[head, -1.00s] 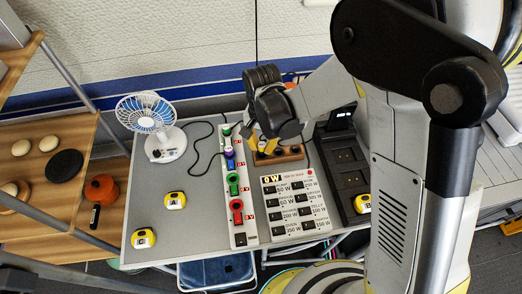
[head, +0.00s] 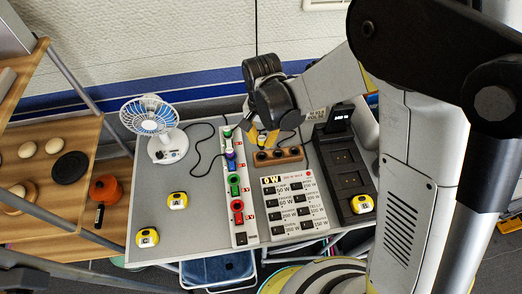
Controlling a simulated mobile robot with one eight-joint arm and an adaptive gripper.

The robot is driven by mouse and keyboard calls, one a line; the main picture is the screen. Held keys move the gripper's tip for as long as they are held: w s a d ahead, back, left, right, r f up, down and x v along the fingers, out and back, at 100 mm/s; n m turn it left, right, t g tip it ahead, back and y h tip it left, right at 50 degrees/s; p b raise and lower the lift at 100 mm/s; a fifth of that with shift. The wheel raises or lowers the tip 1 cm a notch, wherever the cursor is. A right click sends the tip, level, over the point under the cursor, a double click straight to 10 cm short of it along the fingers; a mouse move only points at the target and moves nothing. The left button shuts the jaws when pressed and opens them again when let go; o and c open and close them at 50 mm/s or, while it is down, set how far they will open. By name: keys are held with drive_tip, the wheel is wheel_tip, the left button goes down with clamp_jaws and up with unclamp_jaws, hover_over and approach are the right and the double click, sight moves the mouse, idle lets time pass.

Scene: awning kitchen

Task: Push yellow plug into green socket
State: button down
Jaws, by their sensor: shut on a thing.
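The yellow plug (head: 272,139) shows in the head view just above the brown wooden holder, below my dark wrist. My gripper (head: 262,134) is shut on it, though the fingertips are small and partly hidden. The green socket (head: 234,186) sits on the white power strip (head: 241,224), between a blue-purple socket (head: 231,161) above and a red socket (head: 238,206) below. My gripper is up and to the right of the green socket, apart from it.
The wooden holder (head: 278,155) shows dark holes. A white fan (head: 153,118) stands left, its black cable running to the strip. A wattage panel (head: 291,208) and black tray (head: 344,170) lie right.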

drive_tip(key=b, duration=0.2)
approach(233, 175)
drive_tip(key=f+b, duration=0.1)
drive_tip(key=s+f+b, duration=0.1)
drive_tip(key=f, duration=0.1)
drive_tip(key=shift+s+d+f, duration=0.15)
drive_tip(key=shift+s+f, duration=0.05)
drive_tip(key=shift+f, duration=0.05)
drive_tip(key=shift+f+b, duration=0.25)
drive_tip(key=shift+b, duration=0.2)
drive_tip(key=shift+f+b, duration=0.45)
drive_tip(key=shift+b, duration=0.15)
idle(0.6)
drive_tip(key=shift+f+b, duration=0.3)
drive_tip(key=shift+f, duration=0.05)
drive_tip(key=shift+f+b, duration=0.85)
idle(0.8)
drive_tip(key=c, duration=1)
unclamp_jaws()
drive_tip(key=shift+o, duration=0.2)
drive_tip(key=shift+r, duration=0.1)
